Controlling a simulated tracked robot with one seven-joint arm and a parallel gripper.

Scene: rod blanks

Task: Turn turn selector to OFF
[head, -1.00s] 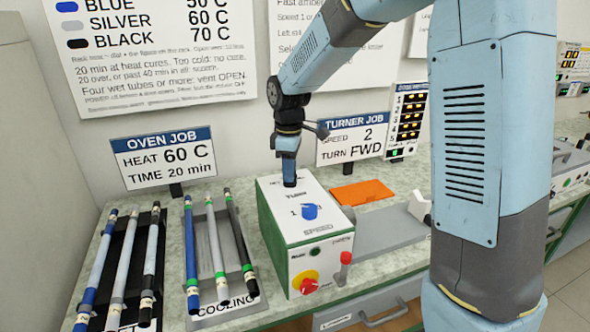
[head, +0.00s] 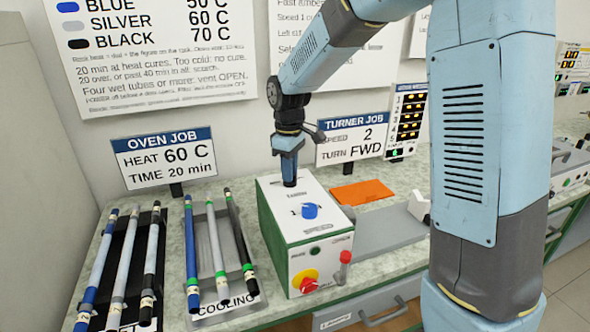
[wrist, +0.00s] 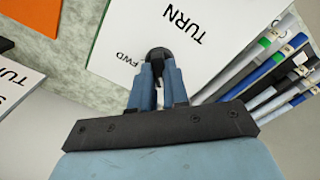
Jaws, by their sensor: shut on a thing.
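The turner box (head: 312,241) is white-topped with green edges and stands on the bench in the head view. Its turn selector is a small dark knob (wrist: 159,54) on the top face, beside the printed TURN and FWD labels in the wrist view. My gripper (head: 290,181) points down at the back of the top face. In the wrist view my gripper (wrist: 158,78) is shut on the selector, with its blue fingers on either side of the knob. The knob's pointer and any OFF mark are hidden by the fingers.
A blue speed knob (head: 310,211) sits in front of my gripper, and a red knob (head: 309,285) is on the box front. Racks of coloured rods (head: 220,253) stand to the left. An orange sheet (head: 362,191) lies behind right. A TURNER JOB sign (head: 351,139) reads FWD.

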